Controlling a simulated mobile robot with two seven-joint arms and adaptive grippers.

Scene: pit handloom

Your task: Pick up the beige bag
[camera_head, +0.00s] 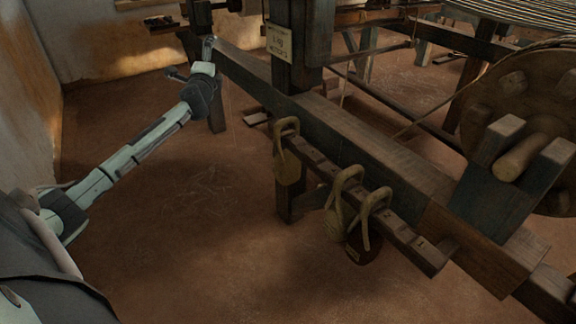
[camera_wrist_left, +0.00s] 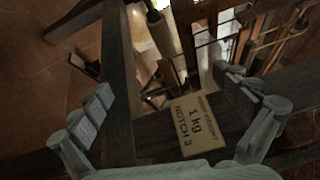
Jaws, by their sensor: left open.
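Several bags with looped handles hang from the notched wooden bar (camera_head: 395,232) in the head view. The leftmost bag (camera_head: 288,168) is beige-tan. A second tan bag (camera_head: 337,222) hangs in the middle, close to a darker brown bag (camera_head: 364,248) on the right. I cannot tell which one the task means. My left gripper (camera_head: 192,60) is open and empty, up and to the left of the bags, near the loom's far end. Its open fingers (camera_wrist_left: 163,81) also show in the wrist view, with no bag between them. My right gripper is out of view.
A sign (camera_head: 279,43) is fixed to the loom post; in the wrist view the sign (camera_wrist_left: 197,122) reads "1 kg NOTCH 3". A long loom beam (camera_head: 350,140) runs behind the bags. A large wooden wheel (camera_head: 535,110) stands right. The floor (camera_head: 190,220) at left is clear.

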